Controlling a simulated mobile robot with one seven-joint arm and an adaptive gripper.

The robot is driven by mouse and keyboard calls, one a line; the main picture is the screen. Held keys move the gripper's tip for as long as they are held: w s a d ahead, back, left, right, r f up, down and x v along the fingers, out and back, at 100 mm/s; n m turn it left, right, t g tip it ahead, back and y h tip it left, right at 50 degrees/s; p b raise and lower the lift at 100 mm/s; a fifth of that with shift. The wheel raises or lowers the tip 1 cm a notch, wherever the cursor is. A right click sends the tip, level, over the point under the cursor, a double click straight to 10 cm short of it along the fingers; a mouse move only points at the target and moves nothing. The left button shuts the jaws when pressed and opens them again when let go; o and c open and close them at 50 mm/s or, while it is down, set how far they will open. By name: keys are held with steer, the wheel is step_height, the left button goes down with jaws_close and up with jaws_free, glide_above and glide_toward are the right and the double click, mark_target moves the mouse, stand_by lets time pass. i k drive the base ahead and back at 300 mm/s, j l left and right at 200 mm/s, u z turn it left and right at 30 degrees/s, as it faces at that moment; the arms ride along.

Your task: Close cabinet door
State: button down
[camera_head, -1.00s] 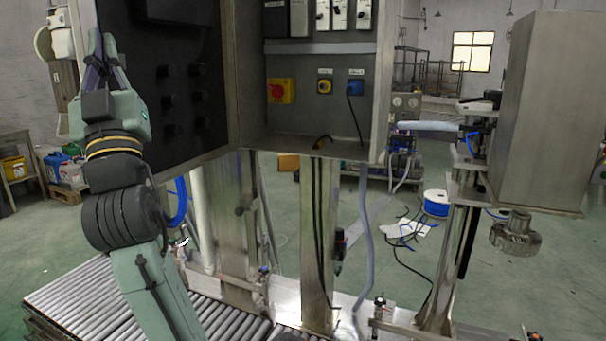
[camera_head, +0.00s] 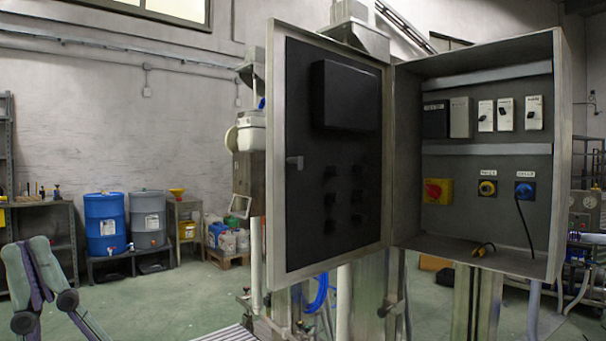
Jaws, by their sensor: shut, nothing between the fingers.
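The grey metal cabinet (camera_head: 565,150) stands at the right of the head view with its front open. Its cabinet door (camera_head: 300,262) hangs open to the left, hinged on the cabinet's left side. The door's dark inner face shows, with a black box and several black knobs on it. A small latch (camera_head: 294,161) is near the door's free left edge.
Inside the cabinet are switches, a red and yellow knob (camera_head: 438,191) and a blue socket (camera_head: 524,190) with a hanging cable. Open floor lies between my gripper and the door.

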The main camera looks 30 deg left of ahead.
mark_target(328, 101)
steer(key=i+j+u, duration=0.3)
steer(key=j+u, duration=0.2)
steer(key=i+j+u, duration=0.45)
